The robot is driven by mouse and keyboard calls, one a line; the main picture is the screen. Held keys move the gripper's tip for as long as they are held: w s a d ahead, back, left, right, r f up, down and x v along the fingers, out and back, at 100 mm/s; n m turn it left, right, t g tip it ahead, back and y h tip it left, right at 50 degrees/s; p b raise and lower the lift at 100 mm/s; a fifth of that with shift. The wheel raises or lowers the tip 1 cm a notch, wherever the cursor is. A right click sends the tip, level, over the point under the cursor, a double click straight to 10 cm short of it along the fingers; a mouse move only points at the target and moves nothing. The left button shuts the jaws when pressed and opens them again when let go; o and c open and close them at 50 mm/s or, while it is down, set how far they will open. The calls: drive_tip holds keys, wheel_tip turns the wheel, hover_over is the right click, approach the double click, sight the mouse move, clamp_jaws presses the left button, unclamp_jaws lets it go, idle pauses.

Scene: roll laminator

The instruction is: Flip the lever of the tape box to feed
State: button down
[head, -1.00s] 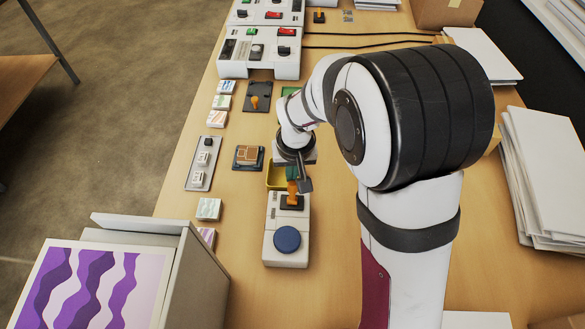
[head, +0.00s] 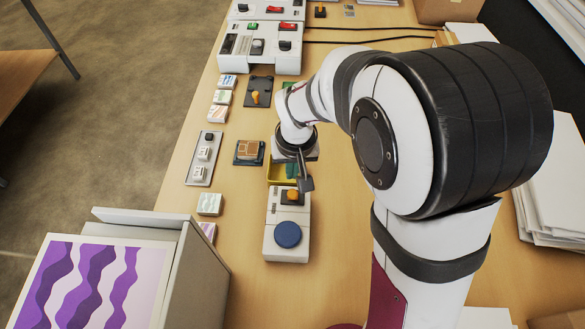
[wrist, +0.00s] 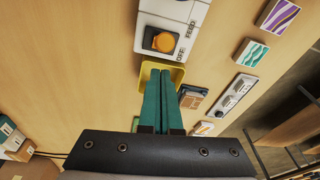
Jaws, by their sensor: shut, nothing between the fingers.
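The tape box (head: 287,255) is a white box with a blue round disc, on the table left of my arm. Its orange lever (head: 292,195) stands on a dark plate at the far end. In the wrist view, the orange lever knob (wrist: 164,43) sits by the printed words FEED and OFF, OFF being nearer my gripper. I cannot tell clearly which way the lever leans. My gripper (wrist: 165,73) has its two green fingers together, empty, over the yellow tray and apart from the lever. In the head view the gripper (head: 291,171) is partly hidden by its own dark mount.
The yellow tray (head: 274,173) lies just beyond the tape box. To its left are a dark plate with a brown block (head: 248,150) and a switch panel (head: 204,160). A purple-patterned machine (head: 90,285) stands at lower left. Paper stacks (head: 550,190) lie at right.

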sight(291, 193)
drive_tip(key=shift+w, duration=0.1)
drive_tip(key=s+r, duration=0.3)
drive_tip(key=r, duration=0.6)
drive_tip(key=shift+s, duration=0.2)
